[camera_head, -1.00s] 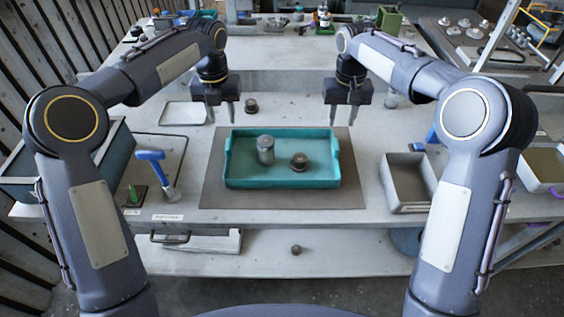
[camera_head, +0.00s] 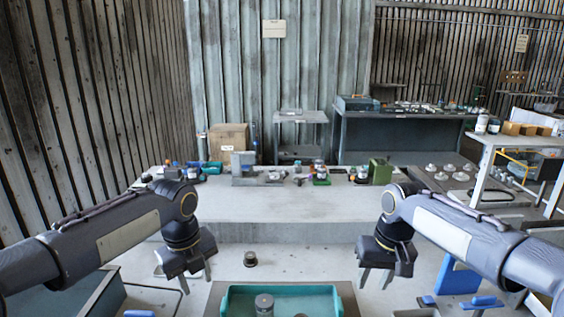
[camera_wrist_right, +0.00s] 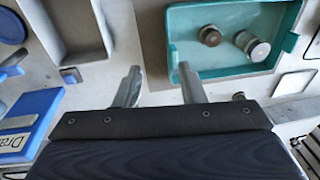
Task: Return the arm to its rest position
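My left gripper (camera_head: 194,279) hangs over the table to the left of the teal tray (camera_head: 324,291), its fingers apart and empty. My right gripper (camera_head: 375,280) hangs to the right of the tray, also with fingers apart; it also shows in the right wrist view (camera_wrist_right: 160,78) with nothing between its fingertips. The tray also shows in the right wrist view (camera_wrist_right: 205,17). In it are a grey metal cylinder (camera_wrist_right: 252,45) and a smaller dark round part (camera_wrist_right: 210,36). In the head view the tray's near side is cut off.
A small dark round part (camera_head: 250,259) stands on the table behind the tray. A raised shelf (camera_head: 290,231) lies behind it, with several items along its far edge. A grey bin (camera_wrist_right: 72,25) and a blue box (camera_wrist_right: 28,120) show in the right wrist view.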

